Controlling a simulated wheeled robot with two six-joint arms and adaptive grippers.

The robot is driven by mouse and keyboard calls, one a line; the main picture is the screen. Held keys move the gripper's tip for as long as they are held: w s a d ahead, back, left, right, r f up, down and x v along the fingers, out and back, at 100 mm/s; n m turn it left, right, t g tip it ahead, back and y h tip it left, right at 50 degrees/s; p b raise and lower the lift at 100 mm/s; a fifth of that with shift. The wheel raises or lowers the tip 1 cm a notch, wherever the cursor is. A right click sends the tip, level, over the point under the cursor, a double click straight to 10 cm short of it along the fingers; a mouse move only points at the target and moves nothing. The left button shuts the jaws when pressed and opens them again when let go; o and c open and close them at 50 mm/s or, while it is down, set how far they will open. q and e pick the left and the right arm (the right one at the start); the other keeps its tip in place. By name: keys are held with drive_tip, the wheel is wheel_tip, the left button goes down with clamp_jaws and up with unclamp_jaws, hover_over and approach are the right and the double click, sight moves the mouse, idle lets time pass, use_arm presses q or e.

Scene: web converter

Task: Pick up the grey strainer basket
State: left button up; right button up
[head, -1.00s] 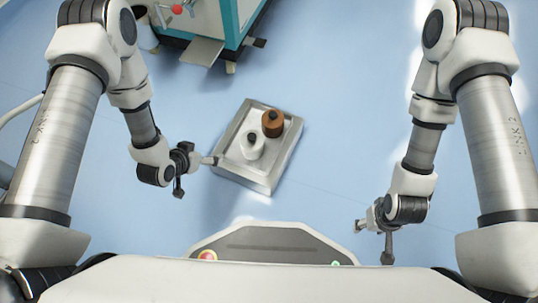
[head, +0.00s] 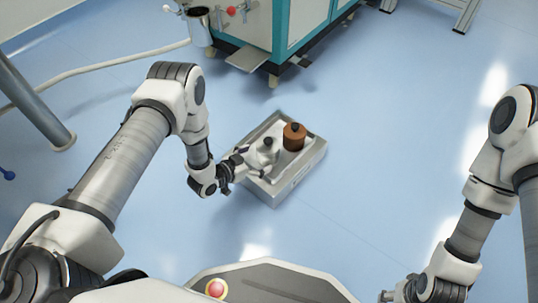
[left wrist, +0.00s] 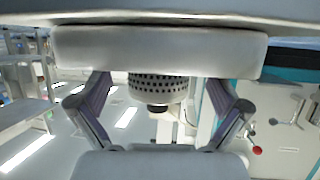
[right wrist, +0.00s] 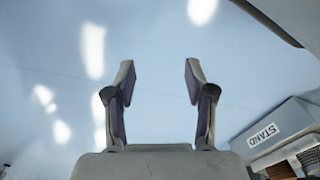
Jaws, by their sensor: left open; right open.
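The grey strainer basket (head: 263,152) stands at the left in a grey tray (head: 290,185), a dark knob on top. In the left wrist view the basket (left wrist: 158,88) appears upside down, its perforated side between my open fingers. My left gripper (head: 247,163) reaches over the tray's left edge beside the basket, partly covering it. I cannot tell whether the fingers touch it. My right gripper (right wrist: 160,75) is open and empty over bare floor; in the head view it is partly cut off at the bottom.
A brown basket (head: 294,137) with a dark knob stands behind the grey one in the same tray. A teal and white machine (head: 285,40) stands beyond. Floor right of the tray is clear.

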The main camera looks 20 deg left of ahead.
use_arm(q)
drive_tip(key=b+x, duration=0.3)
drive_tip(key=x, duration=0.1)
drive_tip(key=shift+w+d+f+b, duration=0.1)
drive_tip(key=shift+f+b, duration=0.1)
drive_tip(key=shift+b, duration=0.1)
drive_tip(key=shift+w+d, duration=0.15)
drive_tip(key=shift+w, duration=0.15)
drive_tip(key=shift+r, duration=0.2)
drive_tip(key=c, duration=1.2)
drive_tip(key=shift+o, duration=0.2)
